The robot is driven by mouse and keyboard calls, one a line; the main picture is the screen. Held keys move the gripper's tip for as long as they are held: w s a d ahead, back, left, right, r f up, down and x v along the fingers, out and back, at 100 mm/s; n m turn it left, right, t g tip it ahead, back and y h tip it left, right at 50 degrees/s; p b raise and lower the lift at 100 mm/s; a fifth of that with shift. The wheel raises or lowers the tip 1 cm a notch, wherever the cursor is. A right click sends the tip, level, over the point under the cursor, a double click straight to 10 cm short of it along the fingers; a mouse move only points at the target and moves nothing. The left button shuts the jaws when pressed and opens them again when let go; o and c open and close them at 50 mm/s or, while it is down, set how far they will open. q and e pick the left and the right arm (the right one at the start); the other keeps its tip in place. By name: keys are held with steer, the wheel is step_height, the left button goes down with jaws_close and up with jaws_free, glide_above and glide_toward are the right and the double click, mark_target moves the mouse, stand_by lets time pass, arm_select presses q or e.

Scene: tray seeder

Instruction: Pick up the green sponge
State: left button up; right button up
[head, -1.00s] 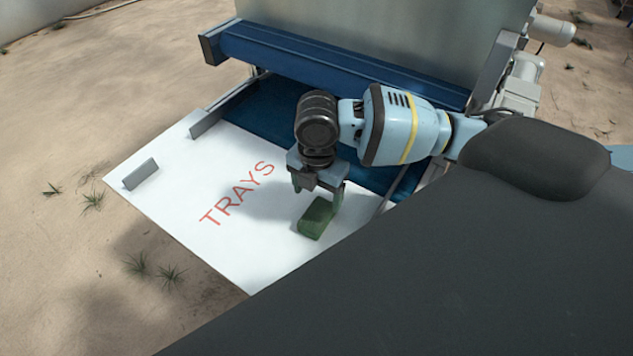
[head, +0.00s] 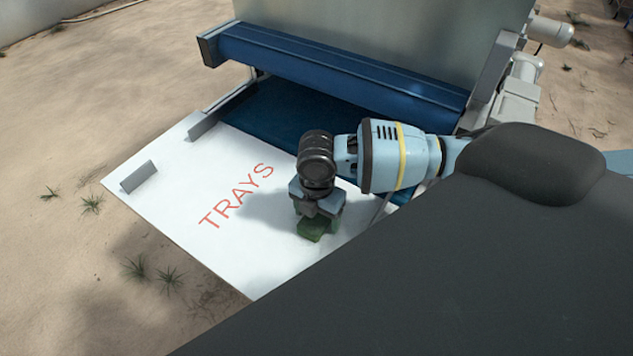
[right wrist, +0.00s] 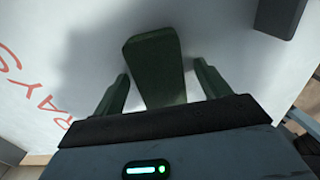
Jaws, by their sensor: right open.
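The green sponge (head: 314,231) lies on the white board marked TRAYS (head: 150,205), near its right side. My right gripper (head: 319,222) is low over the sponge and hides part of it in the head view. In the right wrist view the sponge (right wrist: 155,68) lies between the two fingers of my right gripper (right wrist: 160,85). The fingers are open, with a visible gap on each side of the sponge. My left gripper is not in view.
A blue roller housing (head: 340,70) and a dark blue belt (head: 290,118) stand behind the board. A small grey guide block (head: 139,176) stands at the board's left. The board's middle and left are mostly clear. Sandy ground surrounds it.

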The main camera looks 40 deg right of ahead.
mark_target(317, 216)
steer(key=c, duration=1)
step_height(317, 216, up, 10)
steer(key=shift+r+p, duration=0.1)
steer(key=shift+p, duration=0.3)
steer(key=o, duration=0.4)
steer(key=c, duration=0.4)
